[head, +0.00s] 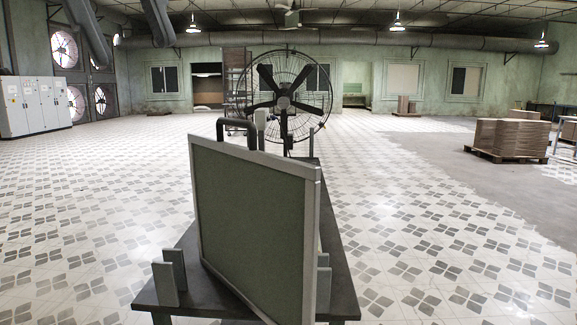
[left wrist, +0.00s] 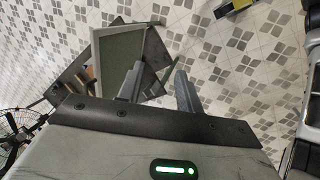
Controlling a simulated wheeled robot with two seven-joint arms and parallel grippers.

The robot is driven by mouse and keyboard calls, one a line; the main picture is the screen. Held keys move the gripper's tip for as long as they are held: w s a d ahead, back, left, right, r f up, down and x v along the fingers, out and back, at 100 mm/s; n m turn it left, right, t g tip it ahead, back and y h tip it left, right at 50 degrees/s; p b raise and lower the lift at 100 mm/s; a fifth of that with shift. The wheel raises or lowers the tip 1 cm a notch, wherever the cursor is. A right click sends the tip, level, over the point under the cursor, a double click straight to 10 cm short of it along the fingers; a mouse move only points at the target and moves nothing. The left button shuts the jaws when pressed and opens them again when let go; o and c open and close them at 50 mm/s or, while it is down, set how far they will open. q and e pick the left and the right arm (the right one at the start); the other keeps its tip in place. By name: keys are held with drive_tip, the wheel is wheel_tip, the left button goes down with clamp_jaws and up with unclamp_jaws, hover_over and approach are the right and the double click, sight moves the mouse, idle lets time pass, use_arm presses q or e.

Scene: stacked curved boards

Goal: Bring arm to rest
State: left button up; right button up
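My left gripper (head: 135,52) hangs high at the upper left of the head view, its two grey fingers apart. In the left wrist view its fingers (left wrist: 157,88) are spread with nothing between them. A green panel with a pale grey frame (head: 255,225) stands on a dark table (head: 185,262) in the head view. The panel also shows from above in the left wrist view (left wrist: 118,50), beyond the left finger and apart from it. The panel hides much of the tabletop in the head view. My right gripper is not in view.
Short grey posts (head: 168,278) stand at the table's left edge. A large black fan (head: 285,95) stands behind the table. A pallet of cartons (head: 510,138) is at right, and pale cabinets (head: 35,106) are far left.

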use_arm(q)
drive_tip(key=w+d+f+n+g+h, duration=0.35)
drive_tip(key=d+f+n+h, duration=0.35)
drive_tip(key=d+f+h, duration=0.25)
drive_tip(key=w+d+f+n+g+h, duration=0.3)
drive_tip(key=d+f+n+g+h, duration=0.2)
drive_tip(key=d+f+n+h, duration=0.4)
drive_tip(key=w+a+f+m+t+y, duration=0.2)
drive_tip(key=a+f+m+t+y, duration=0.2)
drive_tip(key=f+m+t, duration=0.6)
drive_tip(key=w+a+f+m+t+y, duration=0.2)
drive_tip(key=a+f+m+t+y, duration=0.3)
drive_tip(key=m, duration=0.9)
drive_tip(key=w+a+f+m+t+y, duration=0.1)
drive_tip(key=a+f+m+t+y, duration=0.2)
drive_tip(key=f+m+t, duration=0.8)
drive_tip(key=s+a+f+n+g+y, duration=0.3)
drive_tip(key=s+a+f+n+g, duration=0.1)
drive_tip(key=s+f, duration=0.3)
drive_tip(key=s+a+f+n+g+y+p, duration=0.1)
drive_tip(key=s+a+f+n+g+y, duration=0.2)
drive_tip(key=s+f, duration=0.4)
wheel_tip(320, 180, down, 3)
drive_tip(key=shift+s+a+f+n+g, duration=0.1)
drive_tip(key=shift+s+a+n+g, duration=0.15)
drive_tip(key=shift+a+n+g, duration=0.45)
drive_tip(key=shift+d, duration=0.2)
